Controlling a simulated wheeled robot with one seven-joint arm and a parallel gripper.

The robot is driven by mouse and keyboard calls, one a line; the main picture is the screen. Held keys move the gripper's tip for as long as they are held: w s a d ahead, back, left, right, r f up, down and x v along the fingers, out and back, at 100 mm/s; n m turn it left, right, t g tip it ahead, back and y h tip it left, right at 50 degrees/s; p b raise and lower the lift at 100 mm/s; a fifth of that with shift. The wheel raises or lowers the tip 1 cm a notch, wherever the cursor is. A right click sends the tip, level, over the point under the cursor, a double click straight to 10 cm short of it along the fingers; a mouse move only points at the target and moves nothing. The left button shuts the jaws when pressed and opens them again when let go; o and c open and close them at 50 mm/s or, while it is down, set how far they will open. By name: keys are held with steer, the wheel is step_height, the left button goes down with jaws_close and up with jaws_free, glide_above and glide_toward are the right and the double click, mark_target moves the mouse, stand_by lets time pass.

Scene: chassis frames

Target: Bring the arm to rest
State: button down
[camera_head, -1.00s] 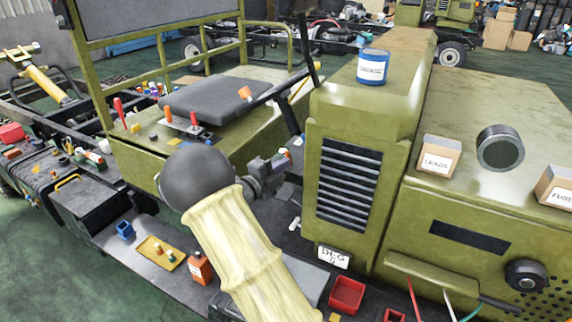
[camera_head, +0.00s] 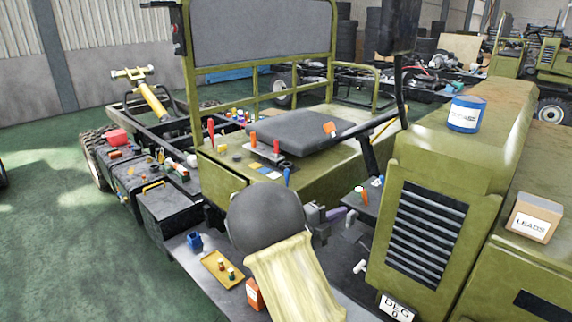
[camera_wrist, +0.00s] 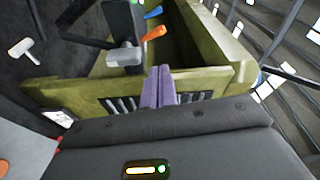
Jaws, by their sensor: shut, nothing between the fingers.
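My arm reaches up from the bottom middle of the head view, with a pale sleeve and a dark round joint. My gripper (camera_head: 340,214) sits just right of that joint, near the foot of the green vehicle's grille (camera_head: 432,232). In the wrist view my gripper's two purple fingers (camera_wrist: 158,86) lie side by side, shut and empty. An olive green panel with slots (camera_wrist: 190,95) lies beyond them. From these views I cannot tell how far it is from the fingertips.
The green seat platform (camera_head: 228,178) stands behind my arm. A yellow tray (camera_head: 221,268) and an orange bottle (camera_head: 254,293) are on the dark ledge below. A blue can (camera_head: 465,114) and a LEADS box (camera_head: 533,218) stand on the right. Green floor (camera_head: 75,255) is clear at left.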

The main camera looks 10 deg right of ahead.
steer(key=s+a+f+n+t+y, duration=0.1)
steer(key=s+a+f+n+y, duration=0.2)
steer(key=n+y, duration=0.5)
steer(key=s+a+f+n+t+y, duration=0.1)
steer(key=a+f+n+y, duration=0.1)
steer(key=a+n+y, duration=0.5)
steer(key=s+f+n+g+y, duration=0.1)
steer(key=s+f+n+g, duration=0.1)
steer(key=s+n, duration=0.5)
steer(key=s+f+n+g, duration=0.1)
steer(key=s+n+g, duration=0.3)
steer(key=s, duration=1)
steer(key=n, duration=0.3)
steer(key=shift+d+f+g+y, duration=0.35)
steer(key=shift+f+g+y, duration=0.05)
